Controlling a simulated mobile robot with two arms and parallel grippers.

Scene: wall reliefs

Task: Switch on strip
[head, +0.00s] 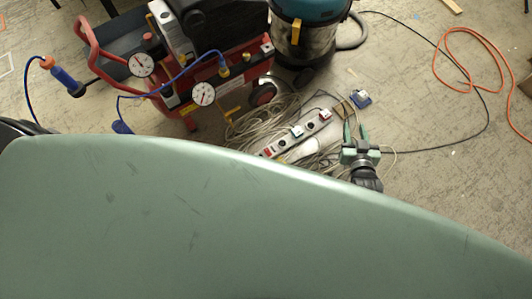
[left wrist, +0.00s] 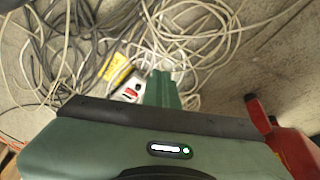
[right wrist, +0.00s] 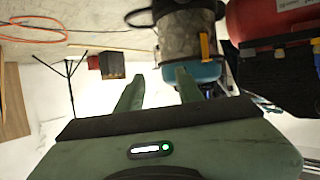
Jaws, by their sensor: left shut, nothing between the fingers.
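The power strip (head: 297,136) lies on the floor among loose cables in the head view. It is light grey with dark sockets, a red part at its near left end and another red spot at its far right end. In the left wrist view a white piece with a red part (left wrist: 130,92), apparently the strip's end, shows just left of my left gripper (left wrist: 162,75). That gripper is shut and empty; contact cannot be told. My right gripper (head: 355,127) is open and empty, right of the strip; its spread fingers also show in the right wrist view (right wrist: 158,80).
A red compressor (head: 215,95) with gauges stands left of the strip, and a vacuum cleaner (head: 305,35) behind it. Tangled cables (head: 255,125) surround the strip. An orange cable (head: 470,85) lies on clearer floor at right. My green body hides the near floor.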

